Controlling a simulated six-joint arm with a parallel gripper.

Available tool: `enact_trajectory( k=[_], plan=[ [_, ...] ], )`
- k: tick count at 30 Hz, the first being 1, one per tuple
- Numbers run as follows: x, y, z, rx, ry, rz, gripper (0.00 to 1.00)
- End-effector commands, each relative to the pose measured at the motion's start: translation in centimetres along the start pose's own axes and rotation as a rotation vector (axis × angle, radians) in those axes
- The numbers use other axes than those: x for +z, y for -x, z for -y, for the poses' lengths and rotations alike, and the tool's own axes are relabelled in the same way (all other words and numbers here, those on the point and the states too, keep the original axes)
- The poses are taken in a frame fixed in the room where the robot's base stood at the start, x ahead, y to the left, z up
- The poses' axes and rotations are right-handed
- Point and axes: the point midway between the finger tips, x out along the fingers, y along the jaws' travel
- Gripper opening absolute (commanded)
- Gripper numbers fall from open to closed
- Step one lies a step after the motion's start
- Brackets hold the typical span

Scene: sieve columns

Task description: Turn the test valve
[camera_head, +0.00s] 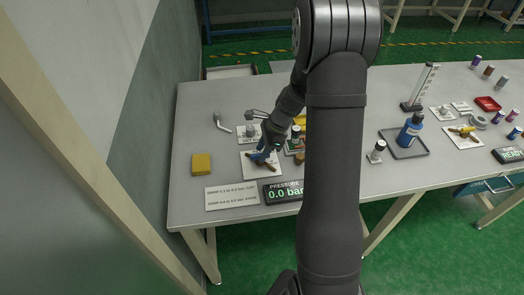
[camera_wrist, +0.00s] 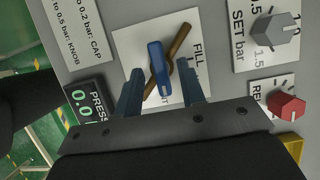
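The test valve has a blue lever (camera_wrist: 158,70) crossed by a brown bar (camera_wrist: 179,43). It sits on a white plate (camera_wrist: 135,40) marked FILL, with other lettering partly covered. In the head view the brown bar (camera_head: 262,165) shows just below my gripper (camera_head: 265,152). In the wrist view my gripper (camera_wrist: 160,92) is open, with one finger on each side of the blue lever. A gap shows between the lever and each finger. The pressure display (camera_head: 284,191) reads 0.0 bar.
A grey SET bar knob (camera_wrist: 275,34) and a red knob (camera_wrist: 288,105) stand right of the valve in the wrist view. A yellow block (camera_head: 201,164) and a printed card (camera_head: 231,196) lie nearby. A blue bottle (camera_head: 410,131) stands on a dark tray (camera_head: 416,153) at right.

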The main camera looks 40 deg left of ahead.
Motion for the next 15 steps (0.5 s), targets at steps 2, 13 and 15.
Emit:
enact_trajectory(
  k=[2, 13, 15],
  plan=[
    [0.0, -0.52, -0.06, 0.002, 0.0, 0.0, 0.36],
    [-0.02, -0.74, -0.03, 0.0, 0.0, -0.001, 0.27],
    [-0.02, -0.73, -0.03, 0.0, 0.0, 0.0, 0.13]
  ],
)
